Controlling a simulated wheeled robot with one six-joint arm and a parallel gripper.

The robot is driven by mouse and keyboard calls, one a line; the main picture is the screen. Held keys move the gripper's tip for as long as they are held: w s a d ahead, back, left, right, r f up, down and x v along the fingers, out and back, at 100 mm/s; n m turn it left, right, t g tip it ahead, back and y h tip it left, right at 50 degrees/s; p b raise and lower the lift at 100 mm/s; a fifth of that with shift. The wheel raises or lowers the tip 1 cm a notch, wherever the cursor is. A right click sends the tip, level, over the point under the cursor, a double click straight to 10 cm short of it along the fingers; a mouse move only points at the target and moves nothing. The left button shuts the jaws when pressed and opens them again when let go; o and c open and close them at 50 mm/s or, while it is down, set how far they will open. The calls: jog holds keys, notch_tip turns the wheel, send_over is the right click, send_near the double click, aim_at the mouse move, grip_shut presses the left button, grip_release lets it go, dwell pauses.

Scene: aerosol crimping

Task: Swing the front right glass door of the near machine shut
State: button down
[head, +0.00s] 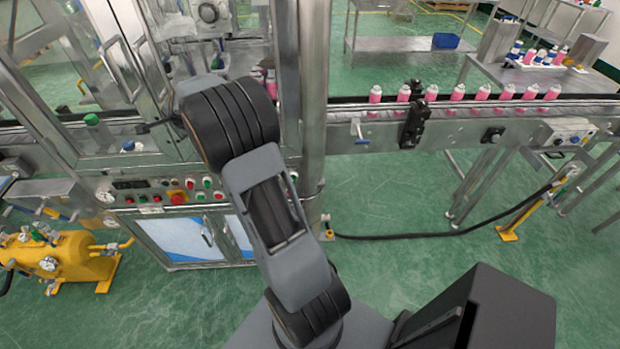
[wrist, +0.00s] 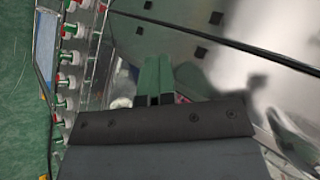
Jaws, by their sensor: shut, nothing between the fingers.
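The near machine has steel-framed glass doors above its button panel (head: 160,192). The front right glass door (head: 160,75) is partly hidden behind my arm, with its upright bar handle (head: 145,62) near its left edge. The front left door's handle (head: 118,68) stands close beside it. I cannot tell how far the right door stands from its frame. My gripper's green fingers (wrist: 155,80) are together and empty in the wrist view, close to shiny steel or glass surfaces. In the head view the arm hides the fingertips. Contact with the door cannot be made out.
A steel column (head: 313,100) stands right of the doors. A conveyor (head: 460,110) carries several pink cans to the right. A yellow tank (head: 65,258) stands at lower left.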

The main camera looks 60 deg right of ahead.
jog(key=shift+w+d+r, duration=0.1)
jog(key=shift+d+r, duration=0.25)
jog(key=shift+d, duration=0.05)
jog(key=s+a+r+p, duration=0.3)
jog(key=s+a+r, duration=0.35)
jog(key=a, duration=0.35)
jog(key=s+a+f+n+g+b, duration=0.1)
jog(key=s+a+n, duration=0.1)
jog(key=s+n, duration=0.4)
jog(key=s+a+f+n+g, duration=0.1)
jog(key=s+n, duration=0.5)
jog(key=s, duration=0.6)
jog(key=s+a+f+n+g+y+b, duration=0.1)
jog(key=s+a+n+g, duration=0.1)
jog(key=s+a+n, duration=0.2)
jog(key=s+n, duration=0.3)
jog(key=s, duration=0.2)
jog(key=shift+f+g+b, duration=0.3)
jog(key=shift+f, duration=0.05)
